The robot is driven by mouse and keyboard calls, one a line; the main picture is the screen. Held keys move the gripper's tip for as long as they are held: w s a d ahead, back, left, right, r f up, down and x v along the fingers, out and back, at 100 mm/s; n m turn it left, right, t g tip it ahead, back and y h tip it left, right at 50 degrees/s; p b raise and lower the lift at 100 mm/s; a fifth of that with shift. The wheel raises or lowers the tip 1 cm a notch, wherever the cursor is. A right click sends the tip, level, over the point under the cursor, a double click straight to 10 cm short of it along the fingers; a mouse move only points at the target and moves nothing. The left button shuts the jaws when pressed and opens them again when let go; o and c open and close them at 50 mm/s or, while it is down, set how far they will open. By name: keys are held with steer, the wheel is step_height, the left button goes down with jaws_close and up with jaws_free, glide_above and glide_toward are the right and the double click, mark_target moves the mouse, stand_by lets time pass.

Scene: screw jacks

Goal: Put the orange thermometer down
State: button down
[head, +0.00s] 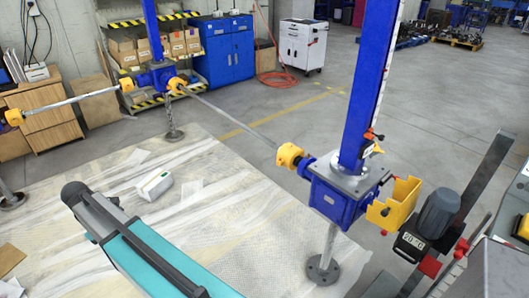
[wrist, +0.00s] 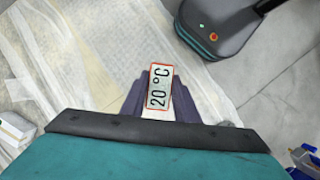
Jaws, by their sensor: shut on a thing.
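The orange thermometer (wrist: 158,87) is a small upright plate in the wrist view, with a white face, a thin orange-red rim and the reading 20 °C. My gripper (wrist: 158,92) is shut on it; its dark fingers stand on either side of it. The thermometer is held over the pale sheet covering the floor (wrist: 90,50), and no contact with the floor shows. In the head view my teal arm reaches in from the bottom, and I cannot make out the gripper or the held thermometer there.
A blue screw jack (head: 335,195) with a yellow guard (head: 395,203) and grey motor (head: 437,213) stands right; a dark display (head: 410,243) sits beside the motor. A white box (head: 154,185) lies on the sheet. Shaft (head: 232,123) links the jacks.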

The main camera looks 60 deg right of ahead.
steer(key=s+d+r+n, duration=0.15)
steer(key=s+d, duration=0.25)
steer(key=d, duration=0.8)
steer(key=s+d+r+n+t+h, duration=0.1)
steer(key=s+d+r, duration=0.15)
steer(key=d, duration=0.95)
steer(key=s+d+r+n, duration=0.15)
steer(key=s+d, duration=0.35)
steer(key=d, duration=0.8)
steer(key=s+d+r+n+t, duration=0.1)
steer(key=s+d+r+n, duration=0.1)
steer(key=s+d, duration=0.9)
steer(key=s+d+r+n+b, duration=0.1)
steer(key=s+d+r+n, duration=0.1)
steer(key=s+d, duration=1)
steer(key=s+r, duration=0.1)
steer(key=s, duration=0.7)
steer(key=shift+d+n+t+h+b, duration=0.2)
steer(key=shift+n+t+h+b, duration=0.1)
steer(key=shift+t+h, duration=0.1)
steer(key=shift+w+r, duration=0.1)
